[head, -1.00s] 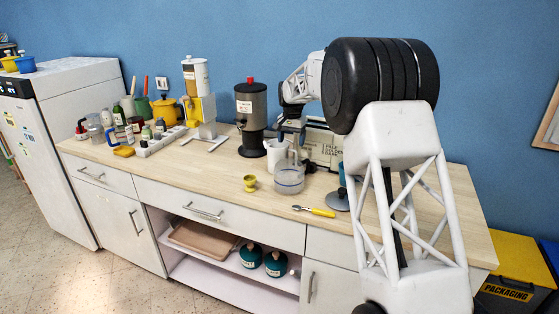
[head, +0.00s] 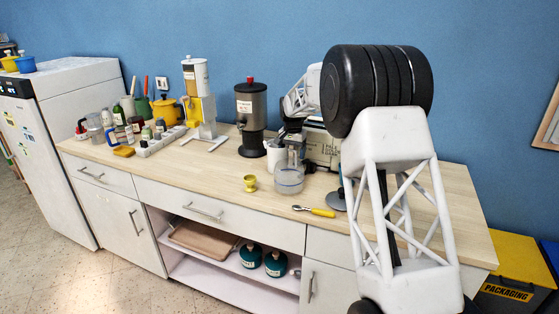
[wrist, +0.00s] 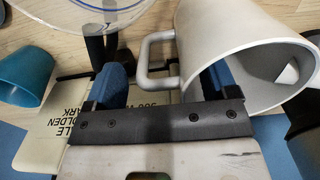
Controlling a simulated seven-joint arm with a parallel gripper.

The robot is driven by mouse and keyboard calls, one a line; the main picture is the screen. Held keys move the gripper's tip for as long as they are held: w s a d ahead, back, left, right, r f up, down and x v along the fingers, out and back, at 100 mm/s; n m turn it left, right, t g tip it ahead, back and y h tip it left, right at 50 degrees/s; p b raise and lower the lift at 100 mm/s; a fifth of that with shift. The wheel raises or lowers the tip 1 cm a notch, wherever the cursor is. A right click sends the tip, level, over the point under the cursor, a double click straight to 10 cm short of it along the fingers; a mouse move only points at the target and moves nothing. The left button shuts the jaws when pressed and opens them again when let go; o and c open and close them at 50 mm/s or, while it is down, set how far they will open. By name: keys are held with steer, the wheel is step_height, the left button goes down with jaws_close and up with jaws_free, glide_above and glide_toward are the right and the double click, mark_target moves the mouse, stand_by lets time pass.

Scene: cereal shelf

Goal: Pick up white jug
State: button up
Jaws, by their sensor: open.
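The white jug (head: 275,154) stands on the counter, right of the black dispenser, partly hidden by my gripper in the head view. In the wrist view the jug (wrist: 235,32) fills the upper right, its open mouth towards the camera. Its handle (wrist: 147,62) points left, into the gap between my fingers. My gripper (wrist: 163,78) is open, with one blue-padded finger left of the handle and the other overlapping the jug's near rim. I cannot tell whether that right finger is inside the jug or just above it. In the head view my gripper (head: 294,140) is over the jug's right side.
A clear container (head: 289,180) stands just in front of the jug. A lettered box (head: 323,150) is behind my gripper, and the dispenser (head: 251,110) is left. A teal cup (wrist: 22,76) lies left in the wrist view. A yellow egg cup (head: 249,184) and yellow-handled tool (head: 314,211) are nearer the front.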

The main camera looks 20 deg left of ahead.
steer(key=shift+f, duration=0.45)
steer(key=c, duration=1.3)
steer(key=shift+r, duration=0.35)
steer(key=shift+r, duration=4.55)
steer(key=shift+r, duration=0.15)
